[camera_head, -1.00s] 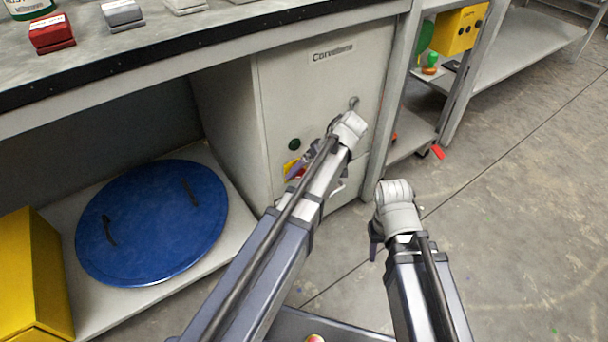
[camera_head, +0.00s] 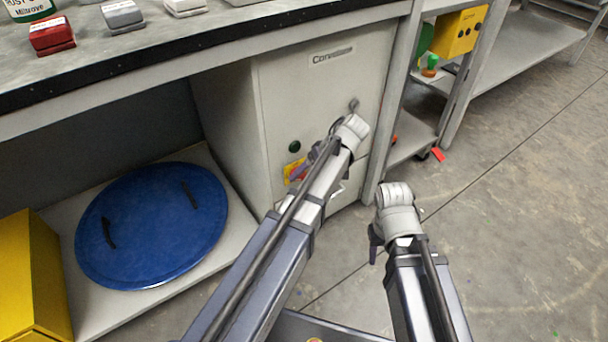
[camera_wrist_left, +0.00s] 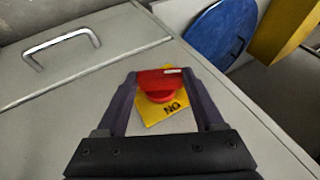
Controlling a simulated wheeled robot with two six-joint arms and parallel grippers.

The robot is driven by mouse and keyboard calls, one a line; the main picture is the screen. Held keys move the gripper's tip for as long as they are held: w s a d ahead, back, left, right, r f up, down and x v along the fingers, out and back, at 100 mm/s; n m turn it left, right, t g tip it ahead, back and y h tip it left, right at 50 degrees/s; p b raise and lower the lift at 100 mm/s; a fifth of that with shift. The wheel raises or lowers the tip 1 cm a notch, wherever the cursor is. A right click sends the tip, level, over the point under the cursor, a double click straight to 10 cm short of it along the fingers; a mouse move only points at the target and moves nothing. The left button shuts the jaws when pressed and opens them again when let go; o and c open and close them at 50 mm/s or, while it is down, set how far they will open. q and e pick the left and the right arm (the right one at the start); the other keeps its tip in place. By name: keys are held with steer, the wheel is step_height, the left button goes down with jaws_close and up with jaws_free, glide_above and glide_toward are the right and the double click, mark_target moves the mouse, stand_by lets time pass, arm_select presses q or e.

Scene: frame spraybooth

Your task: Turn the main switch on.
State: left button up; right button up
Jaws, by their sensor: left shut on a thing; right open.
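The main switch is a red handle (camera_wrist_left: 160,82) on a yellow plate (camera_wrist_left: 175,110) with black lettering, on the front of the grey cabinet (camera_head: 285,90). In the left wrist view the red handle lies crosswise between the fingers of my left gripper (camera_wrist_left: 162,85), which is shut on it. A small white mark shows near the handle's right end. In the head view the yellow plate (camera_head: 292,170) is partly covered by my left gripper (camera_head: 308,165). My right gripper (camera_head: 375,243) is open and empty, low in front of the cabinet's right side.
A metal pull handle (camera_wrist_left: 62,45) is on the cabinet. A blue round lid (camera_head: 150,225) lies on the lower shelf beside a yellow box (camera_head: 32,275). A yellow button box (camera_head: 461,30) hangs at right. Floor at right is mostly clear.

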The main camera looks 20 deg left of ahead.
arm_select(q)
steer(key=g+y+b, duration=0.1)
steer(key=g+b, duration=0.1)
steer(key=b, duration=0.1)
steer(key=shift+w+d+f+m+y, duration=0.2)
steer(key=shift+w+f+m+y, duration=0.15)
steer(key=shift+f+m+y, duration=0.05)
steer(key=shift+s+r+g+y+b, duration=0.1)
steer(key=shift+r+g+y+b, duration=0.2)
steer(key=shift+g+b, duration=0.1)
steer(key=o, duration=1.4)
